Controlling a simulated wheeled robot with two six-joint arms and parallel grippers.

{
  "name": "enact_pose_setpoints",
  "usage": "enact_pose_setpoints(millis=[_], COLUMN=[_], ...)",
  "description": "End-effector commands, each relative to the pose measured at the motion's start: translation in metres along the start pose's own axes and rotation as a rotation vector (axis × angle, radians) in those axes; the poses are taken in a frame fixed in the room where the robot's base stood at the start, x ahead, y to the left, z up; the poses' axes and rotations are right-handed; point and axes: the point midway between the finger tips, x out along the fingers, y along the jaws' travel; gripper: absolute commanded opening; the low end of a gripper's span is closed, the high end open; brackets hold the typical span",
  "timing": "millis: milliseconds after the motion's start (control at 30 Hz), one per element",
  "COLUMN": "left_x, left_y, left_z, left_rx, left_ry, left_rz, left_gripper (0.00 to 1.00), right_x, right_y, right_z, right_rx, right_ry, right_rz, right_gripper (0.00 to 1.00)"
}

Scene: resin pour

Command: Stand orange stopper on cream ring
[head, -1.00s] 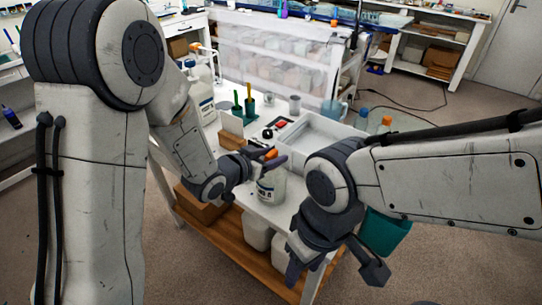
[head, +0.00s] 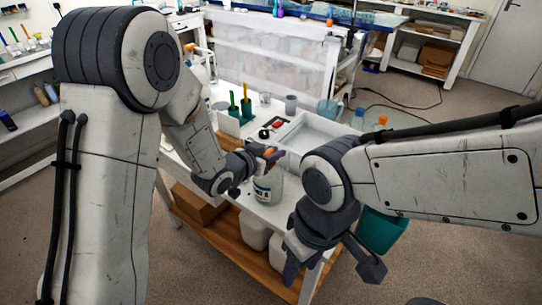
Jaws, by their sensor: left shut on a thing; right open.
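An orange stopper (head: 269,151) is between the fingers of my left gripper (head: 268,155), which is shut on it. The gripper holds it over the worktable, above a pale jar (head: 268,187) with a dark-marked label. The gripper partly covers the jar's top. I cannot make out the cream ring; it may be hidden or too small to tell. My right gripper (head: 331,268) is open and empty, low in front of the table's near right edge, fingers spread apart.
A teal bin (head: 380,231) stands at the right. White containers (head: 254,229) sit on the lower shelf.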

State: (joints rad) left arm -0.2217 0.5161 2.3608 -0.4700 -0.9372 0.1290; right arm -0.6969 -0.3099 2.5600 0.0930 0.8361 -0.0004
Motion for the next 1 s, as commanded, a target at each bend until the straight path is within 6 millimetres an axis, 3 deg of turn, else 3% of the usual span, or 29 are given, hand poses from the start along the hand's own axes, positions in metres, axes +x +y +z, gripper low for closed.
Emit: enact_pose_setpoints(millis=[500,1000], left_x=[-0.034,-0.051], left_y=[0.0,0.0], left_z=[-0.084,-0.124], left_rx=[0.003,0.001], left_ry=[0.004,0.0], left_rz=[0.0,0.0], left_gripper=[0.0,0.0], right_x=[-0.014,-0.048], right_y=[-0.001,-0.003], right_z=[-0.001,-0.003], right_rx=[0.0,0.0], right_ry=[0.0,0.0], right_rz=[0.0,0.0], right_gripper=[0.5,0.5])
